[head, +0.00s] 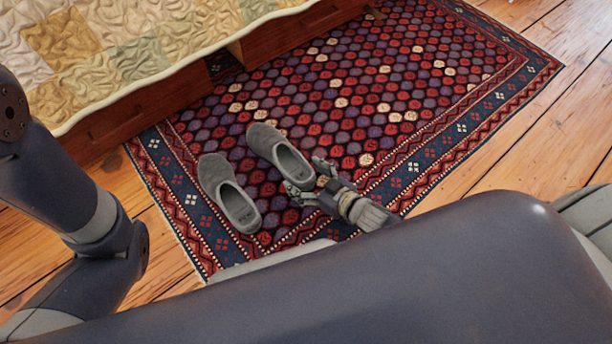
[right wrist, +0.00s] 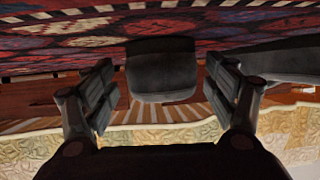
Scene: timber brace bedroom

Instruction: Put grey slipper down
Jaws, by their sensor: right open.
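Two grey slippers rest side by side on the patterned rug. The right-hand slipper (head: 278,152) has its heel end at my right gripper (head: 308,182), which is open. In the right wrist view, which appears upside down, this slipper (right wrist: 162,70) shows between the two spread fingers, with gaps on both sides. The left-hand slipper (head: 229,193) lies apart from the gripper; part of it shows at the right edge of the right wrist view (right wrist: 285,60). My left arm enters the head view at the left, but its gripper is out of sight.
The rug (head: 440,110) lies on a plank floor (head: 560,140), with clear room to the right of the slippers. A bed with a patchwork quilt (head: 130,45) and a wooden side rail (head: 160,100) stands along the rug's far left side.

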